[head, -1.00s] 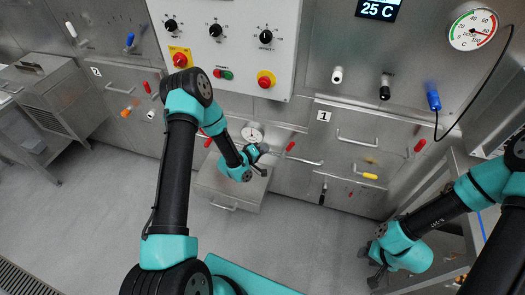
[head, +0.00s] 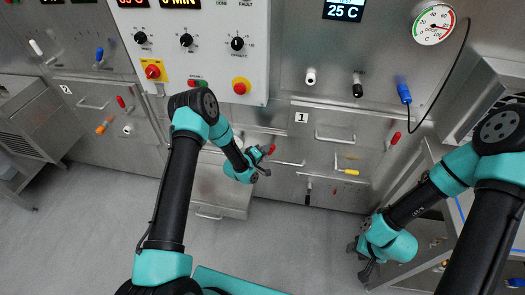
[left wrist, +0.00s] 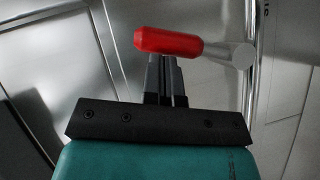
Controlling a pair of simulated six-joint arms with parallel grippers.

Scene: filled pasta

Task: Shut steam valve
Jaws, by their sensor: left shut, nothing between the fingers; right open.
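A red lever handle (left wrist: 168,41) on a metal stem fills the upper middle of the left wrist view. In the head view this red handle (head: 271,148) is on the front of the machine, left of the plate marked 1. No label shows that it is the steam valve. My left gripper (head: 266,162) is right by it; its fingers (left wrist: 165,75) are shut and empty, their tips meeting the handle's lower edge in the picture. I cannot tell whether they touch. My right gripper (head: 367,262) is open and empty, low beside the frame at right.
Other handles stick out nearby: yellow (head: 350,172), red (head: 396,138), blue (head: 403,93), black (head: 357,90) and white (head: 310,76). A control panel (head: 215,70) is above my left arm. A round gauge (head: 433,24) hangs at upper right. The grey floor is clear.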

